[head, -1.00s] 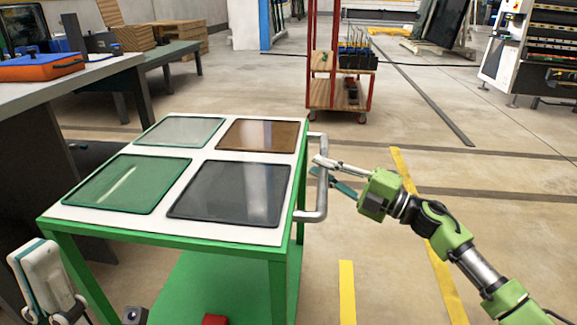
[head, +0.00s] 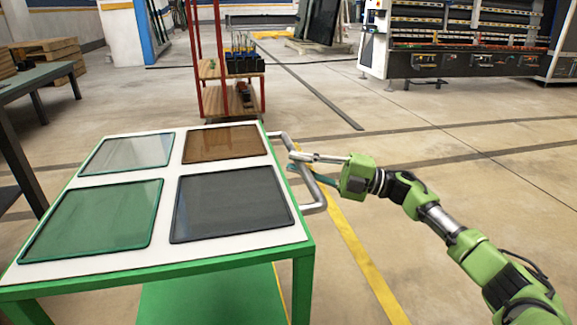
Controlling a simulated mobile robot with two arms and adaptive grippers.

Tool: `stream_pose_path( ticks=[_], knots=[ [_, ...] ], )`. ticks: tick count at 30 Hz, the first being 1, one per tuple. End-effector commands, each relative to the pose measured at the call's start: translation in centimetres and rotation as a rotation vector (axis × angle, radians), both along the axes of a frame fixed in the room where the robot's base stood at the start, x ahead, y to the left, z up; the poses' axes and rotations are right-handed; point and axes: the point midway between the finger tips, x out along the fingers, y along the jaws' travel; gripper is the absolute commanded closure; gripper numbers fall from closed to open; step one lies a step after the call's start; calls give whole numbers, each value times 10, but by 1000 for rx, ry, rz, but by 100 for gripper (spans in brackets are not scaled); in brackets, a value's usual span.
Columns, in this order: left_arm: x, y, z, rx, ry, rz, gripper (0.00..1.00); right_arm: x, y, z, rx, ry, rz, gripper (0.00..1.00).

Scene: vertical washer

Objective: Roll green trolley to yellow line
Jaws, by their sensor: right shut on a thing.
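The green trolley (head: 155,277) stands at the left and centre of the head view, with a white top carrying glass panes in green, brown, dark grey and pale tints. Its grey bar handle (head: 314,193) sticks out on the right side. My right gripper (head: 296,163) is shut on this handle near its far end. A yellow line (head: 352,246) runs on the floor just right of the trolley, passing behind the handle. A short bit of yellow (head: 280,290) shows beside the trolley's near right leg. My left gripper is not in view.
A red-framed cart (head: 228,101) with a wooden shelf stands beyond the trolley. A green-topped table (head: 40,77) is at the left. A large machine (head: 455,64) stands at the back right. The floor to the right is clear.

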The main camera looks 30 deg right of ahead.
Motion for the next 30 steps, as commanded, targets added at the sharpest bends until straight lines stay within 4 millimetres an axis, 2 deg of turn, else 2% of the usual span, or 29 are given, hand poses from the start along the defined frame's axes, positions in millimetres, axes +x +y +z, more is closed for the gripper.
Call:
stream_pose_path(
  ticks=[11, 12, 14, 25, 30],
  knots=[
    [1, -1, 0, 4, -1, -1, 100, -1, -2, -1, -1, 2, -1, 100],
    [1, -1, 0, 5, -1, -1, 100, 0, -2, -1, -1, 2, -1, 84],
    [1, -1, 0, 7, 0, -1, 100, 0, -2, -1, -1, 2, -1, 68],
    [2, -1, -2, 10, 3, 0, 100, -1, -3, -1, 0, 2, -1, 68],
    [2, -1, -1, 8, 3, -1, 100, -12, -17, -5, -1, 6, -3, 68]
  ],
)
